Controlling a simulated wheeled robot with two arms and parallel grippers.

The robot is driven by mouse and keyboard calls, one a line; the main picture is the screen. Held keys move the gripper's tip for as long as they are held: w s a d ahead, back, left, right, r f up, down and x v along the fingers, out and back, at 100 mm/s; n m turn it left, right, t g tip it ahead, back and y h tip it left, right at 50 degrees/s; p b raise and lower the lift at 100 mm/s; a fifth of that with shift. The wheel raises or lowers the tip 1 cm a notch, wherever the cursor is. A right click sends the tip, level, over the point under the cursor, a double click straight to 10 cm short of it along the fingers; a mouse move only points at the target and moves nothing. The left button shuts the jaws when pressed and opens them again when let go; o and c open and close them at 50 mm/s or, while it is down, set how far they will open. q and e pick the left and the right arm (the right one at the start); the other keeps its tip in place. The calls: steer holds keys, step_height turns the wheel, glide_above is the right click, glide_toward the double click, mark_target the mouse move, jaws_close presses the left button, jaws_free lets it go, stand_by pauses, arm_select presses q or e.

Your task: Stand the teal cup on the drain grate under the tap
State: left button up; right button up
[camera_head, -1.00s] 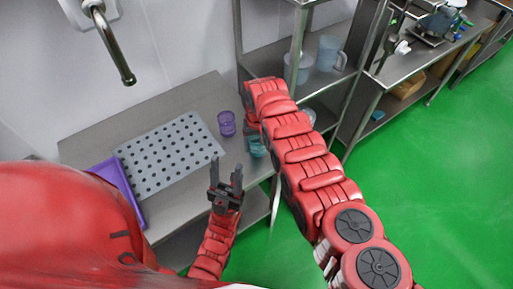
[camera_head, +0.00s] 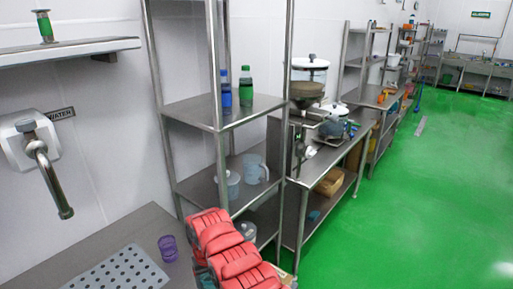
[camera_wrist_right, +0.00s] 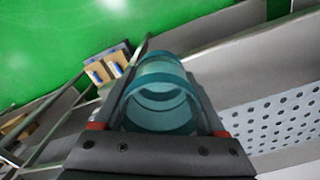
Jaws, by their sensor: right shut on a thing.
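The teal cup (camera_wrist_right: 158,92) is between the two fingers of my right gripper (camera_wrist_right: 160,100) in the right wrist view, and the gripper is shut on it. The tap (camera_head: 50,180) sticks out from the wall at the left of the head view. The grey perforated drain grate (camera_head: 122,272) lies on the steel counter, low in the head view; it also shows at the right of the right wrist view (camera_wrist_right: 275,122). My left gripper is out of view.
A purple cup (camera_head: 168,249) stands on the steel counter (camera_head: 75,258), right of the grate. A steel shelf rack (camera_head: 205,110) with bottles and jugs stands right of the counter. A wall shelf (camera_head: 75,50) is above the tap. Green floor is open on the right.

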steer(key=shift+w+d+r, duration=0.25)
steer(key=shift+w+d, duration=0.05)
steer(key=shift+d, duration=0.3)
steer(key=shift+w+d+r, duration=0.25)
steer(key=shift+d, duration=0.3)
steer(key=shift+w+d+r, duration=0.2)
steer(key=shift+w+d, duration=0.05)
steer(key=shift+w, duration=0.2)
steer(key=shift+d, duration=0.1)
steer(key=w+d+r+m+b, duration=0.1)
steer(key=d+r, duration=0.3)
steer(key=d, duration=0.5)
steer(key=w+d+r+m+b, duration=0.1)
steer(key=d+r, duration=0.3)
steer(key=d, duration=0.6)
steer(key=w+d+r+m+b, duration=0.1)
steer(key=d+r+m, duration=0.2)
steer(key=d, duration=0.6)
steer(key=shift+w+d+r+b, duration=0.3)
steer(key=shift+w+r+b, duration=0.1)
steer(key=shift+r, duration=0.15)
steer(key=shift+d, duration=0.1)
